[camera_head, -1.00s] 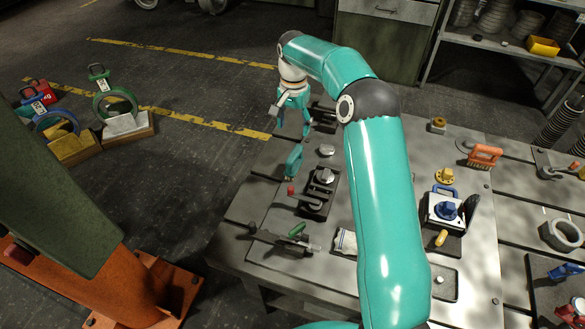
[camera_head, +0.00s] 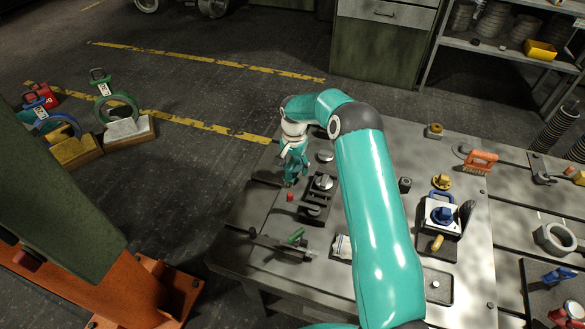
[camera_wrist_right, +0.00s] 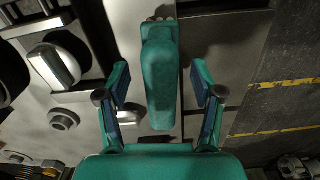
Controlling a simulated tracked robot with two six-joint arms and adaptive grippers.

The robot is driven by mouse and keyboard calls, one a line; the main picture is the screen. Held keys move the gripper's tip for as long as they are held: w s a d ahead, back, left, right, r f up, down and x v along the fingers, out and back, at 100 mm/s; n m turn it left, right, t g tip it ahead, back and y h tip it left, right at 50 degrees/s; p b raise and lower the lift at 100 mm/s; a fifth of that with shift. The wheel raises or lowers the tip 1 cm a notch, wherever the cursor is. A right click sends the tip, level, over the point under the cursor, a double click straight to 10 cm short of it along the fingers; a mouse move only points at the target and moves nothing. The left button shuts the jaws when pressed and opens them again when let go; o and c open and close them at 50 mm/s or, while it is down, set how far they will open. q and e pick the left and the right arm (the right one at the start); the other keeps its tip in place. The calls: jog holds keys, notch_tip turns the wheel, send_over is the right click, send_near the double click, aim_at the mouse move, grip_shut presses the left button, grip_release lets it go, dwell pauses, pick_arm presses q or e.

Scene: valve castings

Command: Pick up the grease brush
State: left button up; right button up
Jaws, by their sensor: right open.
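The grease brush, a teal-handled piece (camera_wrist_right: 160,75), lies on the metal workbench (camera_head: 255,215). In the right wrist view it runs lengthwise between the fingers of my right gripper (camera_wrist_right: 162,90), with a small pale end at the top. The fingers are open, one on each side, with a gap between each and the handle. In the head view my right gripper (camera_head: 291,178) points down over the bench's left part and hides most or all of the brush. My left gripper is not in view.
A dark fixture with a pale knob (camera_head: 323,182) stands close to the right of the gripper. A small red piece (camera_head: 290,197) is just below it.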

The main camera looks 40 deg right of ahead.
jog(key=shift+f, duration=1.1)
grip_shut()
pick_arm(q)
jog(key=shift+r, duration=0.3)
pick_arm(e)
jog(key=shift+r, duration=0.15)
jog(key=shift+r, duration=0.5)
pick_arm(q)
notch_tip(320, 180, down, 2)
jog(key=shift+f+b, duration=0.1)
jog(key=shift+b, duration=0.95)
pick_arm(e)
notch_tip(320, 180, up, 19)
jog(key=c, duration=0.7)
grip_release()
jog(key=shift+f, duration=0.1)
jog(key=c, duration=0.4)
